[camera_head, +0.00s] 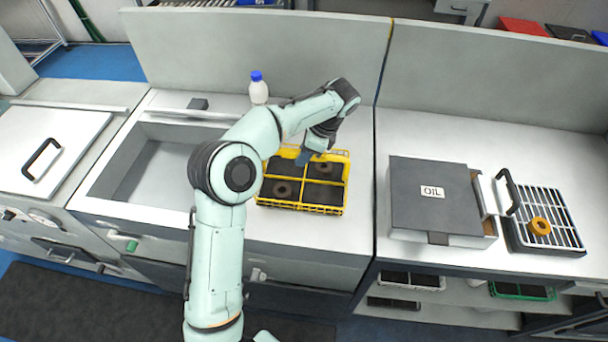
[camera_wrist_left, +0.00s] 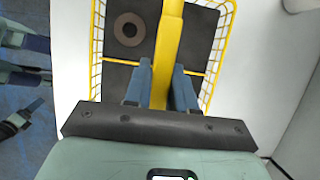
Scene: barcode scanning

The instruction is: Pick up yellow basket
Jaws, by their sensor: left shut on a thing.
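The yellow basket (camera_head: 301,207) stands on the light counter in the middle of the head view. It is a wire basket divided into compartments, with dark ring-shaped parts in some of them. My left gripper (camera_head: 307,155) reaches down to the basket's far side. In the left wrist view, the blue fingers of my left gripper (camera_wrist_left: 161,85) are shut on a yellow bar of the basket (camera_wrist_left: 168,30), one finger on each side. A dark ring (camera_wrist_left: 129,29) lies in a compartment left of the bar. My right gripper is not in view.
A white bottle with a blue cap (camera_head: 258,90) stands behind the basket. A sink (camera_head: 150,165) lies to the left. On the right counter are a grey OIL box (camera_head: 430,190) and a rack (camera_head: 545,205) with an orange ring (camera_head: 540,226).

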